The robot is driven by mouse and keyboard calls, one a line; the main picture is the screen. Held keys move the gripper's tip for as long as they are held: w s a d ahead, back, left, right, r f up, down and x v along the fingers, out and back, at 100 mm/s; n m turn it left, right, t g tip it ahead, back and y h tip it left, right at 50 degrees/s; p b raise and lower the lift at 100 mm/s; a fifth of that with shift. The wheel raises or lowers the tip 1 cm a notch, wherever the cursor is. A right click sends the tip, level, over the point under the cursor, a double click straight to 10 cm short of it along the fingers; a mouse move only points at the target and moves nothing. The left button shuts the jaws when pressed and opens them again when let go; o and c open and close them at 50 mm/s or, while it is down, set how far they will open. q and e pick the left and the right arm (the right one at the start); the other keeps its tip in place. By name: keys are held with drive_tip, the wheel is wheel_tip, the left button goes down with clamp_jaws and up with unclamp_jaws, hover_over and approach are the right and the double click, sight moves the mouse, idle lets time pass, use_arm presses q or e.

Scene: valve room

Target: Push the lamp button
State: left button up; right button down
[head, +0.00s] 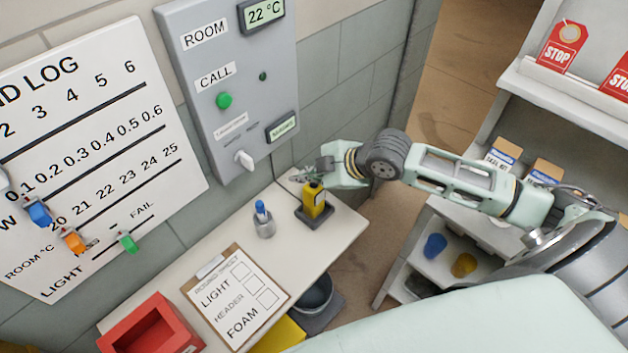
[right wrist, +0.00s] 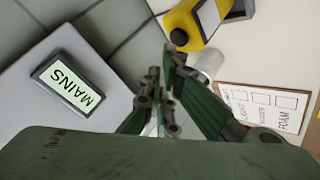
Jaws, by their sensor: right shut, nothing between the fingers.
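No label reading "lamp" is legible. A grey wall panel (head: 186,95) carries a round green button (head: 224,101) under the word CALL, with a small dark round dot (head: 263,76) to its right. A yellow device (head: 315,198) stands on a dark base on the bench; in the right wrist view it (right wrist: 211,22) shows a black round knob. My right gripper (head: 299,176) is shut and empty, beside the top of the yellow device and below right of the panel. Its fingers (right wrist: 167,82) also show in the right wrist view. My left gripper is out of view.
The panel has a MAINS display (head: 282,127) and a white switch (head: 244,160). Shelves (head: 520,105) stand at right.

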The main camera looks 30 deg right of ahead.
sight(308, 190)
wheel_tip(308, 190, up, 6)
drive_tip(key=p, duration=0.6)
idle(0.4)
